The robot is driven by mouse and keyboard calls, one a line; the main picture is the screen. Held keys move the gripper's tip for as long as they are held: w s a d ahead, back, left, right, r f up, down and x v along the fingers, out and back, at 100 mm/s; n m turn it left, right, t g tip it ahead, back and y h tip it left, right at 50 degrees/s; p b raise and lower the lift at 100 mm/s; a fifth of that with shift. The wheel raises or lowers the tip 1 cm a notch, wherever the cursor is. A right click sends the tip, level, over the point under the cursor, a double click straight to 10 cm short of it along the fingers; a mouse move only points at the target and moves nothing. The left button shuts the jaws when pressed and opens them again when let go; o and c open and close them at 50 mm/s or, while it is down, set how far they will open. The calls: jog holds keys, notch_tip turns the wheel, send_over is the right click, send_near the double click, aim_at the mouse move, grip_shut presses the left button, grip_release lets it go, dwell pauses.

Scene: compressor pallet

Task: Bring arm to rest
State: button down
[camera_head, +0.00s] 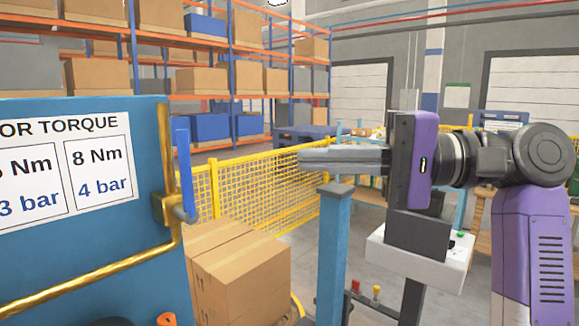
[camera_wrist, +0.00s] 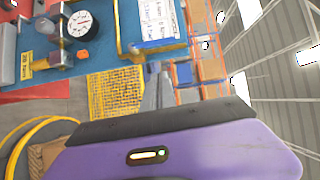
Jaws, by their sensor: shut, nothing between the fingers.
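My gripper (camera_head: 303,160) points left in the head view, level, with its grey fingers together and nothing between them. It is in the air, to the right of the blue panel (camera_head: 95,235) and apart from it as far as I can see. My purple arm reaches in from the right. In the wrist view the gripper fingers (camera_wrist: 157,72) show above the purple housing, closed. The blue panel carries a white torque and pressure label (camera_head: 65,165).
A gold pipe and a blue lever (camera_head: 184,165) run along the panel's right edge. A blue post (camera_head: 333,255) stands below my gripper. Cardboard boxes (camera_head: 240,280) are stacked below left. A yellow mesh fence (camera_head: 265,185) and shelving lie behind. The wrist view shows a round gauge (camera_wrist: 80,23).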

jog(key=shift+d, duration=0.45)
